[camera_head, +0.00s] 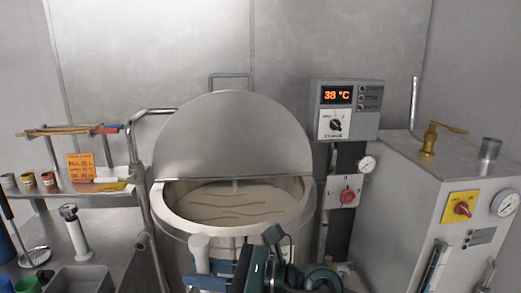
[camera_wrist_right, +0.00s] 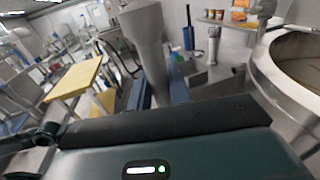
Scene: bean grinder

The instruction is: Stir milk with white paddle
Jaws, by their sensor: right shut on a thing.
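The open metal vat (camera_head: 168,215) holds pale milk (camera_head: 235,203) with streaks on its surface. My right gripper (camera_head: 222,272) is in front of the vat, low in the head view. It is shut on a pale grey, upright rod with a rounded top (camera_head: 199,248), which I take to be the white paddle's handle. In the right wrist view, the rod (camera_wrist_right: 146,35) stands between the blue fingers of the gripper (camera_wrist_right: 158,92). Its lower end is hidden. The rod is outside the vat's rim, not in the milk. My left gripper is not in view.
The raised lid (camera_head: 233,130) stands behind the vat opening. A control box (camera_head: 345,108) reading 38 °C is to the right, beside a large metal cabinet (camera_head: 410,185). At left are a shelf (camera_head: 95,187) with small cups and a bench with a ladle (camera_head: 35,257).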

